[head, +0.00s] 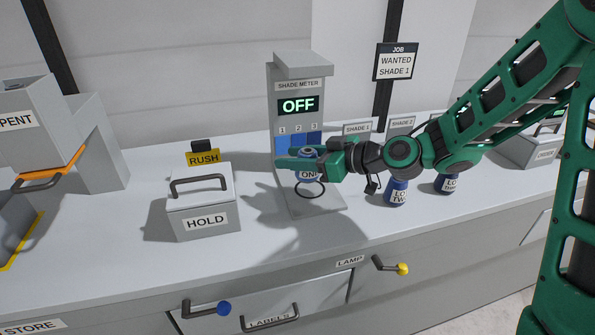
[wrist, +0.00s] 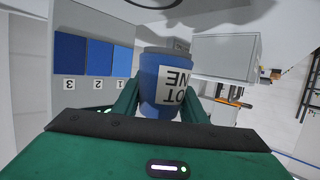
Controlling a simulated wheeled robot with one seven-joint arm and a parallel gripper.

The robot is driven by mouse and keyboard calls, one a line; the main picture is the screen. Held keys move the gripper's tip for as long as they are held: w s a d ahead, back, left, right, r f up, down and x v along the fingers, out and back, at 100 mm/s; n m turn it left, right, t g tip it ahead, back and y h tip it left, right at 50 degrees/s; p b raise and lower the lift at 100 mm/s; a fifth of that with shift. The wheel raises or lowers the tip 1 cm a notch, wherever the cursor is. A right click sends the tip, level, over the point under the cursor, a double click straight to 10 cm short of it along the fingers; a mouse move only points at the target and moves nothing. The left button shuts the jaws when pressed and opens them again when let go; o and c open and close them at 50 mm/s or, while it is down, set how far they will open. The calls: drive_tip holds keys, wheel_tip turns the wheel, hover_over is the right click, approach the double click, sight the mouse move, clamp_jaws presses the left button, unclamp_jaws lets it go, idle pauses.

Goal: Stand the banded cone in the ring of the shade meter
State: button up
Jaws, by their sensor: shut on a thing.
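My gripper (head: 310,163) is shut on a blue banded cone (head: 309,175) labelled "ONE", seen only in part behind the fingers. The wrist view shows the cone (wrist: 160,82) between the fingers with its label "LOT ONE" upside down. The shade meter (head: 298,95) is a grey upright stand whose display reads "OFF". Its dark ring (head: 309,191) lies on the meter's base, just below the held cone. Whether the cone's bottom touches the ring or base is hard to tell. Blue swatches numbered 1, 2 and 3 (head: 299,140) are on the meter's face.
Two more blue cones (head: 397,192) (head: 446,184) stand on the counter to the right, below shade signs. A grey HOLD box (head: 205,210) and a RUSH tag (head: 203,157) stand left of the meter. A sign reads "WANTED SHADE 1" (head: 397,62). Yellow-knobbed (head: 402,269) and blue-knobbed (head: 223,308) levers stick out in front.

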drive_tip(key=w+f, duration=0.2)
drive_tip(key=w, duration=0.1)
drive_tip(key=shift+w+d, duration=0.1)
drive_tip(key=shift+d, duration=0.25)
drive_tip(key=shift+f, duration=2)
drive_tip(key=o, duration=1.1)
drive_tip(key=shift+f, duration=0.1)
drive_tip(key=v, duration=1.2)
